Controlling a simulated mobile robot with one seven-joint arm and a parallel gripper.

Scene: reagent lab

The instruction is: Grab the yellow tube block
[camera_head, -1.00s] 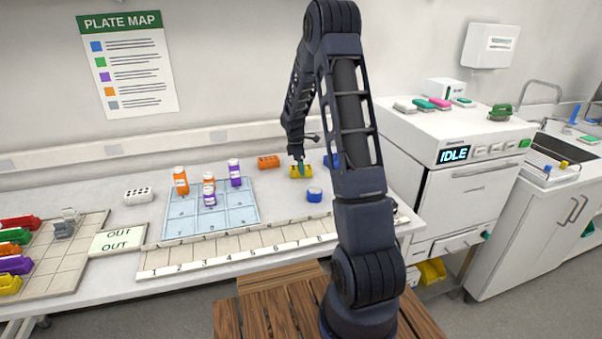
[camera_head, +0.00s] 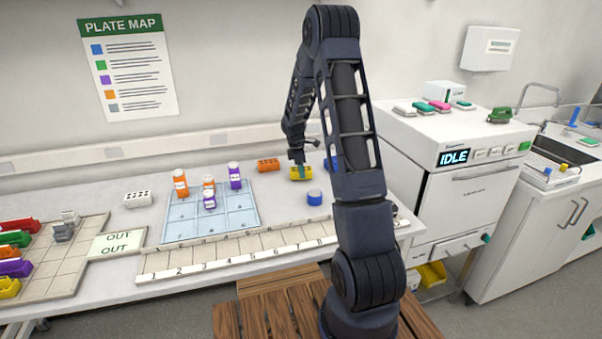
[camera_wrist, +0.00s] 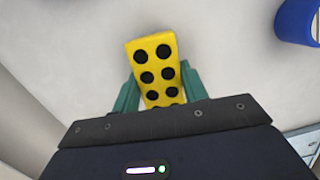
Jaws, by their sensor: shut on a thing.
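The yellow tube block (camera_head: 308,174) is at the back of the bench, right of the blue grid mat. In the wrist view the yellow tube block (camera_wrist: 153,62) shows its top face with two rows of dark holes, slightly tilted in the picture. My gripper (camera_head: 299,168) is over it from above. In the wrist view my gripper (camera_wrist: 158,95) has a green finger on each side of the block, shut on it. The block's near end is hidden by the gripper body. I cannot tell whether the block is clear of the bench top.
An orange block (camera_head: 268,165) stands just left, a blue round item (camera_head: 314,197) in front, and another blue item (camera_head: 331,164) to the right. Orange and purple bottles stand on the blue mat (camera_head: 235,219). A white block (camera_head: 138,199) is further left. A white machine (camera_head: 470,165) stands right.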

